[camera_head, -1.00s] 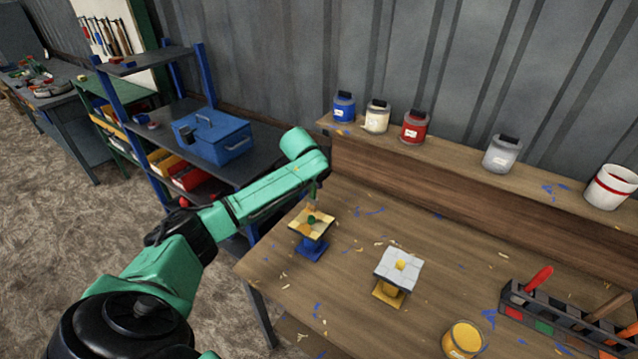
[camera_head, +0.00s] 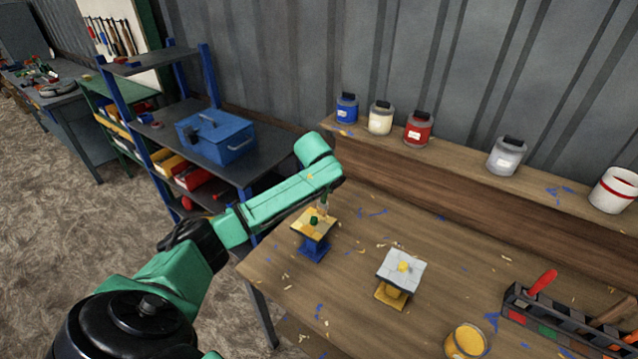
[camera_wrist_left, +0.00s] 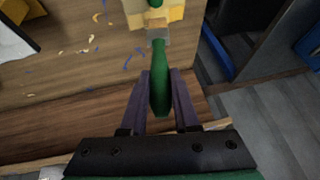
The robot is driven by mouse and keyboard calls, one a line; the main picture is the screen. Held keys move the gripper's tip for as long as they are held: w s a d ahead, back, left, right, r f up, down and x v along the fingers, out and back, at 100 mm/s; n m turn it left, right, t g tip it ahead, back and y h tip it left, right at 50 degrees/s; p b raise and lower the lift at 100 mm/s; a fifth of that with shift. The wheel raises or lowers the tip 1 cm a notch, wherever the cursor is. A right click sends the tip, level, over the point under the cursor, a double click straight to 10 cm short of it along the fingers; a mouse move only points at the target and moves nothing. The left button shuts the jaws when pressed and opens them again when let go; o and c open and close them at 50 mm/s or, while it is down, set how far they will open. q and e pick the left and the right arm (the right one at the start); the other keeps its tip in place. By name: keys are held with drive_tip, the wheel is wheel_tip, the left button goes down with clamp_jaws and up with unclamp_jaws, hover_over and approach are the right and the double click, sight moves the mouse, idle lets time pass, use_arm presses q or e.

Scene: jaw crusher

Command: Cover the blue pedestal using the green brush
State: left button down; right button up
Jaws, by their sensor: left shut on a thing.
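The blue pedestal (camera_head: 313,249) stands at the left end of the workbench. Its square top (camera_head: 309,229) is patched in yellow and paler tan and carries a small green knob. My left gripper (camera_head: 323,196) is just above the top's far right side. In the left wrist view its fingers (camera_wrist_left: 160,80) are shut on the green brush (camera_wrist_left: 159,92). The brush's grey ferrule (camera_wrist_left: 157,30) points at the pedestal top (camera_wrist_left: 178,13) and overlaps its edge; the bristles are hard to make out, so contact is uncertain. My right gripper is out of view.
A yellow pedestal (camera_head: 388,294) with a grey-white top stands to the right. An open yellow paint can (camera_head: 467,342) and a brush holder (camera_head: 540,323) are at the front right. Several paint jars line the back shelf (camera_head: 455,157). Blue and tan flecks dot the bench.

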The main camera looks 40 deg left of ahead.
use_arm(q)
drive_tip(key=shift+d, duration=2.35)
wheel_tip(320, 180, up, 5)
drive_tip(key=m+g+h, duration=0.1)
drive_tip(key=m+h, duration=0.1)
drive_tip(key=m, duration=0.4)
drive_tip(key=m+g+h, duration=0.1)
drive_tip(key=m+h, duration=0.2)
drive_tip(key=m, duration=0.3)
drive_tip(key=m+g+h+b, duration=0.1)
drive_tip(key=m+h, duration=0.1)
drive_tip(key=m, duration=0.4)
drive_tip(key=shift+w+g+h, duration=0.1)
drive_tip(key=shift+g+h, duration=0.3)
